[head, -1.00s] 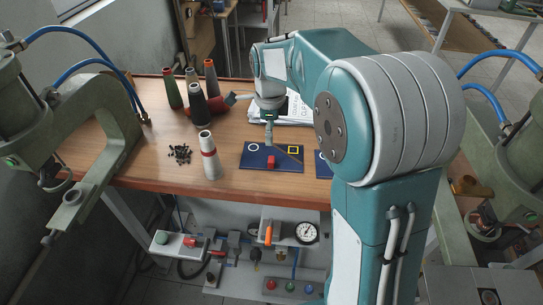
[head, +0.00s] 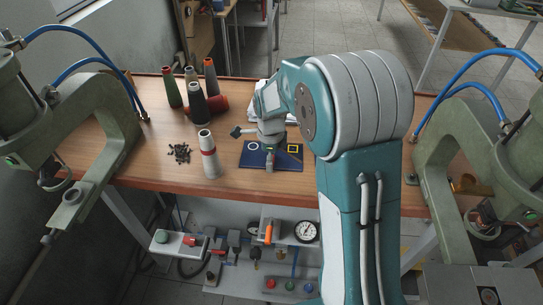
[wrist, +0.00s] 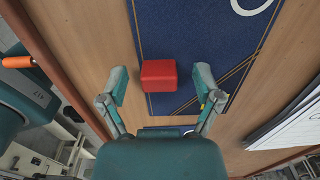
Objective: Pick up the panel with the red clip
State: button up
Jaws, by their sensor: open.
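The blue panel (head: 250,160) lies flat on the wooden bench, with a white ring and a yellow square outline on it. In the wrist view the panel (wrist: 190,35) fills the upper middle, and its red clip (wrist: 158,77) is a small block near the panel's edge. My gripper (wrist: 160,82) is open, with one finger on each side of the clip and gaps on both sides. In the head view my gripper (head: 270,166) is over the panel and hides the clip. I cannot tell its exact height.
A second blue panel (wrist: 165,129) shows as a strip in the wrist view. White papers (wrist: 285,120) lie to the right there. A pale cone (head: 209,155) and dark small pieces (head: 180,153) stand left of the panel. Several more cones stand behind. Green presses (head: 85,165) flank the bench.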

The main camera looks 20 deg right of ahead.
grip_shut()
dwell(0.3)
